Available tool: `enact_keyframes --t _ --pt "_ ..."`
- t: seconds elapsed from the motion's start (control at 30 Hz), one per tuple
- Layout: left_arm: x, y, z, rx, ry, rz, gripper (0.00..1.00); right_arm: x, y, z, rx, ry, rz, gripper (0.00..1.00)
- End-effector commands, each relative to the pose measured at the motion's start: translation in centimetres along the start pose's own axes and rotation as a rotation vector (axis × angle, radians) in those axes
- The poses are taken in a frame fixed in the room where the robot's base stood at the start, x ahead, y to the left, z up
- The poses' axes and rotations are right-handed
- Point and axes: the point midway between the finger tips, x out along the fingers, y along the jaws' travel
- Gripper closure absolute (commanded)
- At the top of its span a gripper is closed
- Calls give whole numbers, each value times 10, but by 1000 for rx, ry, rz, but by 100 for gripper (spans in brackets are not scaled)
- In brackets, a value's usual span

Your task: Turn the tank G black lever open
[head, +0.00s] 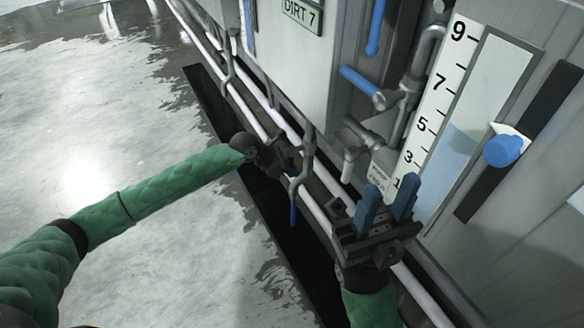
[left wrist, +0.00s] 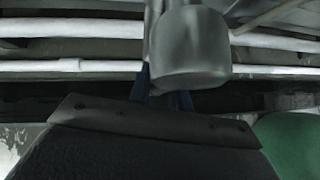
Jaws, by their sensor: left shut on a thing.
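I cannot make out the black lever or a tank G label in either view. My left gripper (head: 284,160) reaches in from the left, at the low grey drain pipe (head: 305,165) beside the tank. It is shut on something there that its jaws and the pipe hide. In the left wrist view, the blue fingers of my left gripper (left wrist: 163,92) are partly hidden behind a thick grey pipe end (left wrist: 190,50). My right gripper (head: 388,192) is open and empty, its blue fingers pointing up, in front of the level gauge (head: 440,120).
White pipes (head: 325,195) run along the tank's foot, above a dark floor channel (head: 222,118). A blue valve handle (head: 360,82) and a blue knob (head: 503,150) stick out from the tank wall. A sign reads "DIRT 7" (head: 301,14). Wet floor lies open at left.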

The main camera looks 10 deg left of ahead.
Motion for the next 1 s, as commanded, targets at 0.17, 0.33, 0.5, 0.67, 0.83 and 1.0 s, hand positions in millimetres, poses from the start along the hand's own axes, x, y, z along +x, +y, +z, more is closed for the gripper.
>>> enact_keyframes --t 0.17,0.33,0.5,0.67,0.83,1.0 --pt "0 2 -1 10 4 11 100 1 0 0 1 4 -3 64" --pt "0 2 -1 10 5 12 100 2 1 0 1 8 -6 64" --pt "0 3 -1 10 4 12 74 3 1 0 1 10 -9 64" --pt "0 2 -1 9 4 11 59 4 1 1 1 11 -9 64" --pt "0 2 0 9 3 10 59 4 1 1 1 11 -9 64" --pt "-10 2 0 9 4 11 59 8 1 0 2 11 -7 64"
